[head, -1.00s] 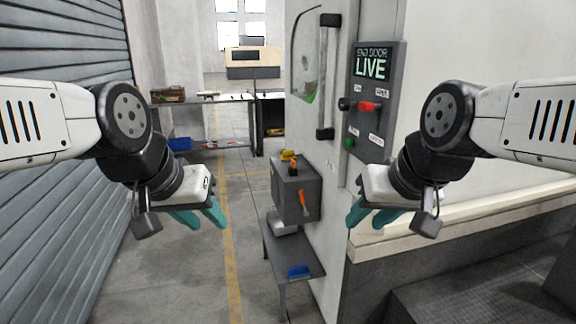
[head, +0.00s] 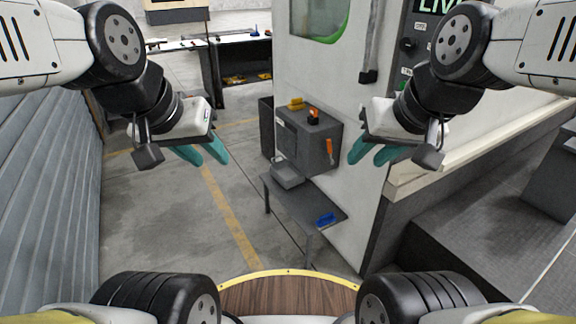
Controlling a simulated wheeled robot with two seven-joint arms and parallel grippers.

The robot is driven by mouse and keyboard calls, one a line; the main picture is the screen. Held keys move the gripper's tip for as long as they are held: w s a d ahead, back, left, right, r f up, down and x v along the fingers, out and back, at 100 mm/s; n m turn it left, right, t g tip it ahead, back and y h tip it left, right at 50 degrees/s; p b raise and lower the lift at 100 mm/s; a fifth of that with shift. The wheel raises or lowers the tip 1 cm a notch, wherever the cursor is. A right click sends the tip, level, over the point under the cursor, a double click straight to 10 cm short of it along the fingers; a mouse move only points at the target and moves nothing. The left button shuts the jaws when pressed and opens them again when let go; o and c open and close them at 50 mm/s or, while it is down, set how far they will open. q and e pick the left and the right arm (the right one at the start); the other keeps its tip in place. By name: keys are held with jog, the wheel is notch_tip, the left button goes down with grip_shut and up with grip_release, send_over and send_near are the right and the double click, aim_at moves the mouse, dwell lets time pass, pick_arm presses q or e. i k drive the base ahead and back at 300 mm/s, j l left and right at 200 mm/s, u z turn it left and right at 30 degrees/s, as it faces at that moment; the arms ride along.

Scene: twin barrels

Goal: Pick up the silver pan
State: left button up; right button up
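A grey, shallow pan-like tray (head: 288,176), the only thing I see that may be the silver pan, sits on the small dark table (head: 293,202) below a grey box. My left gripper (head: 210,162) hangs left of it in the picture, with two teal fingers apart and nothing between them. My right gripper (head: 367,161) is to the right of it, also with its teal fingers apart and empty. Neither gripper touches the tray.
The grey box (head: 297,140) carries a yellow item (head: 296,104) and an orange-handled tool (head: 329,150). A blue item (head: 325,220) lies on the small table's near end. A white machine wall stands right; a grey shutter (head: 50,200) stands left. Floor left of the table is clear.

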aim_at(283, 172)
jog(key=i+j, duration=0.3)
jog(key=i, duration=0.2)
jog(key=i+j+u, duration=0.1)
jog(key=i+j, duration=0.2)
jog(key=i, duration=0.2)
jog(key=i+j, duration=0.25)
jog(key=i, duration=0.3)
jog(key=i+j+u, duration=0.1)
jog(key=i+j, duration=0.15)
jog(key=i, duration=0.25)
jog(key=i+j, duration=0.2)
jog(key=i, duration=0.3)
jog(key=u, duration=0.05)
